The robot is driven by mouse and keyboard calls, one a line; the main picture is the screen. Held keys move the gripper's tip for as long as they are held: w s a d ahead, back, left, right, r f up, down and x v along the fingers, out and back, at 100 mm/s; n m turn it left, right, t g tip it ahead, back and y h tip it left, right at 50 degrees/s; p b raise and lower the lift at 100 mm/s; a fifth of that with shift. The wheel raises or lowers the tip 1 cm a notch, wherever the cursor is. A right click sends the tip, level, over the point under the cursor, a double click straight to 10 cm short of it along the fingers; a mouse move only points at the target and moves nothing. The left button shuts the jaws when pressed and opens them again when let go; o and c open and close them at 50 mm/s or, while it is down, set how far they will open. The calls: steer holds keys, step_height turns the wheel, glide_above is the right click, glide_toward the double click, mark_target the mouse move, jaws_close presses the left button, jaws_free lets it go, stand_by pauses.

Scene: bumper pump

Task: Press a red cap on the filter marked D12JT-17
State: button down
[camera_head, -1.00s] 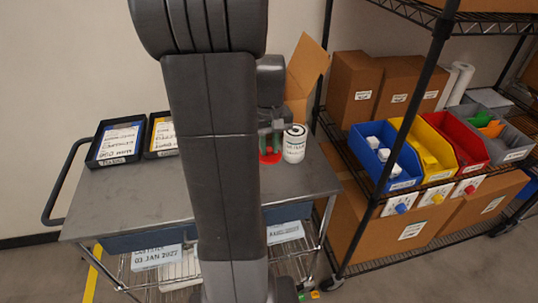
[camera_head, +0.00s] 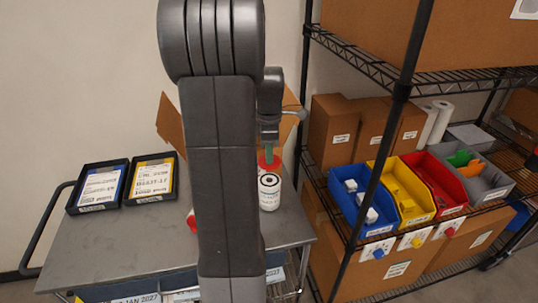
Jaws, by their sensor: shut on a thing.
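My gripper (camera_head: 269,152), with green fingertips, is shut on a red cap (camera_head: 267,164) above the cart top, partly behind my arm. A white filter (camera_head: 270,195) with a dark ring on its top stands upright on the cart. The cap shows just above the filter's top edge in the picture; I cannot tell whether it is over the filter or behind it. The print on the filter is too small to read. Another red thing (camera_head: 192,222) peeks out left of my arm, mostly hidden.
Two black trays with printed cards, one blue (camera_head: 98,188) and one yellow (camera_head: 152,178), sit on the left of the grey cart (camera_head: 120,245). An open cardboard box (camera_head: 171,125) is behind my arm. A wire shelf with coloured bins (camera_head: 408,205) stands right.

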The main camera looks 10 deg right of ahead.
steer(key=shift+f+b, duration=2)
steer(key=shift+f, duration=0.35)
steer(key=shift+f+b, duration=0.45)
steer(key=shift+f, duration=0.4)
steer(key=shift+p, duration=0.3)
steer(key=shift+f, duration=0.15)
steer(key=c, duration=0.7)
jaws_free()
